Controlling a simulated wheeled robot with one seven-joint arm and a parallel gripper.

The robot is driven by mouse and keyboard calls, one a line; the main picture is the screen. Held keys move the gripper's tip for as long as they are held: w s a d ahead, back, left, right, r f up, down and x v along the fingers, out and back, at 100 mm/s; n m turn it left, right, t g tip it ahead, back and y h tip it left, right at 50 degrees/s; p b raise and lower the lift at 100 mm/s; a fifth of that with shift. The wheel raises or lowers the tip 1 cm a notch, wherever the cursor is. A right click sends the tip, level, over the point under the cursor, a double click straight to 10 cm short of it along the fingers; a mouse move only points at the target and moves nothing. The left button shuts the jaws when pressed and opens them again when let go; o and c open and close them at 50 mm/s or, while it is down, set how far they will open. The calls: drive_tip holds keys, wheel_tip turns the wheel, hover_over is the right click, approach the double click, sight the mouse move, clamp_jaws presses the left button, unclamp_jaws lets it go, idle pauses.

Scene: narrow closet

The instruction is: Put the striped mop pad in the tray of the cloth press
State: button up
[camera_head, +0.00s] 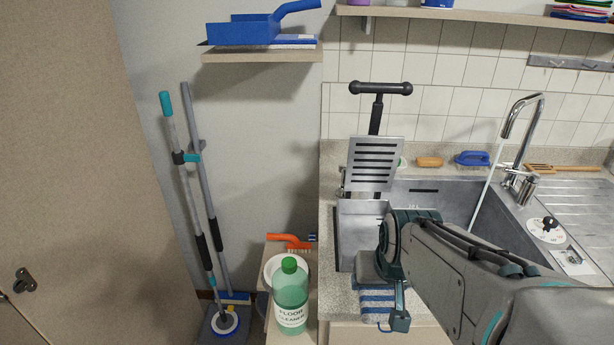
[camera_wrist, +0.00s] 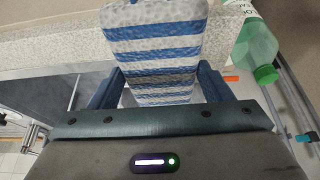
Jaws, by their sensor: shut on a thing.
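The striped mop pad (camera_head: 377,302), blue and white, is in my gripper, low in front of the counter's left part. In the wrist view the pad (camera_wrist: 155,45) runs away from me between the two fingers. My gripper (camera_wrist: 158,86) is shut on its near end. The cloth press (camera_head: 374,165) stands on the counter left of the sink, its slotted metal plate raised and a black T-handle above. Its metal tray (camera_head: 350,232) is below the plate, just beyond and left of my gripper; my wrist partly hides it. The pad is apart from the tray.
A green floor cleaner bottle (camera_head: 290,295) stands left of my gripper, near a white bucket (camera_head: 270,268) and an orange brush (camera_head: 290,241). The sink (camera_head: 440,205) and tap (camera_head: 520,130) are to the right. Mops (camera_head: 190,190) lean at the left wall.

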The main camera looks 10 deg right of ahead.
drive_tip(key=shift+w+d+r+p, duration=0.15)
drive_tip(key=shift+w+r+p, duration=0.1)
drive_tip(key=shift+w+p, duration=0.2)
drive_tip(key=p, duration=0.6)
hover_over(366, 237)
drive_tip(key=s, duration=0.1)
drive_tip(key=shift+s+a+f, duration=0.15)
drive_tip(key=shift+a+f, duration=0.1)
drive_tip(key=shift+f, duration=1.75)
drive_tip(key=shift+f, duration=0.1)
drive_tip(key=shift+f, duration=0.15)
drive_tip(key=o, duration=0.9)
drive_tip(key=shift+s, duration=0.1)
